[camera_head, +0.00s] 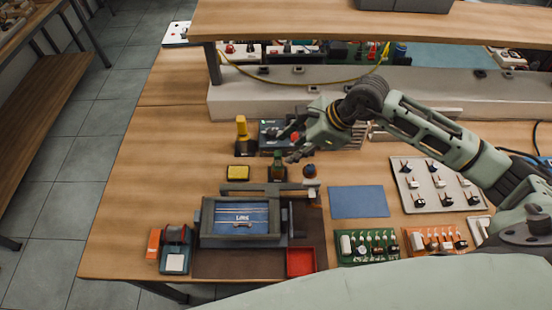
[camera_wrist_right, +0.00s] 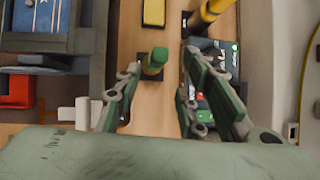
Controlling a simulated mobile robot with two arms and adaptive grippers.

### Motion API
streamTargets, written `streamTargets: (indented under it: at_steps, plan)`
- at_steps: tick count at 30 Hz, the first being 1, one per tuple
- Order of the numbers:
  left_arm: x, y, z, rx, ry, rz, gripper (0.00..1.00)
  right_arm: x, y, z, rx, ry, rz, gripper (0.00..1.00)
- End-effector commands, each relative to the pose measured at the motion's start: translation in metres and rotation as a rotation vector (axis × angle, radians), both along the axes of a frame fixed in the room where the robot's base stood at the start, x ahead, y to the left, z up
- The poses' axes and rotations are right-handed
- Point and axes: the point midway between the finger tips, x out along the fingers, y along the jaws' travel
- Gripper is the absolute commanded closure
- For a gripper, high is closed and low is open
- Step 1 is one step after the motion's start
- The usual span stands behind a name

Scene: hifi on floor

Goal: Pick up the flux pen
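What looks like the flux pen (camera_head: 277,158) is a short green-capped stick standing upright in a small dark holder on the wooden bench. It also shows in the right wrist view (camera_wrist_right: 155,61), its green top toward the camera. My right gripper (camera_head: 288,144) is open and empty, pointing left from the right side, close to the pen. In the right wrist view my fingers (camera_wrist_right: 160,78) are spread, with the pen's top showing between and just beyond the left finger's tip. I cannot tell whether a finger touches it. My left gripper is not in view.
A yellow-handled tool (camera_head: 242,128) stands in a holder beside a dark blue station (camera_head: 268,137). A yellow sponge tray (camera_head: 238,173) sits left of the pen. A blue mat (camera_head: 358,202) lies bare at the right.

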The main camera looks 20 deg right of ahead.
Motion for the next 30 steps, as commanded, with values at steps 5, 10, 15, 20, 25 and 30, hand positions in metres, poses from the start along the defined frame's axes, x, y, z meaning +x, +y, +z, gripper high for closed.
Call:
streamTargets:
  at_steps: [5, 10, 15, 20, 25, 30]
  plan:
    - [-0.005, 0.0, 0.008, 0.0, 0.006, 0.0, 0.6, 0.005, 0.007, -0.015, -0.01, 0.005, 0.001, 0.63]
    - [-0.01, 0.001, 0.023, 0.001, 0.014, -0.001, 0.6, 0.008, 0.021, -0.029, -0.008, 0.006, 0.003, 0.63]
    - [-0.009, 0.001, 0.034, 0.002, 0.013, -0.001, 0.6, 0.015, 0.033, -0.052, -0.008, 0.004, 0.001, 0.63]
    - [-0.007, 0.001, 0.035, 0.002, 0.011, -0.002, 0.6, 0.018, 0.037, -0.062, -0.009, 0.003, 0.001, 0.63]
    - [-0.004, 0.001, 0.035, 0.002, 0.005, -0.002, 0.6, 0.018, 0.037, -0.063, -0.009, 0.003, 0.002, 0.63]
    - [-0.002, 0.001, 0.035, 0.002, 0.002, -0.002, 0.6, 0.018, 0.037, -0.062, -0.008, 0.003, 0.001, 0.76]
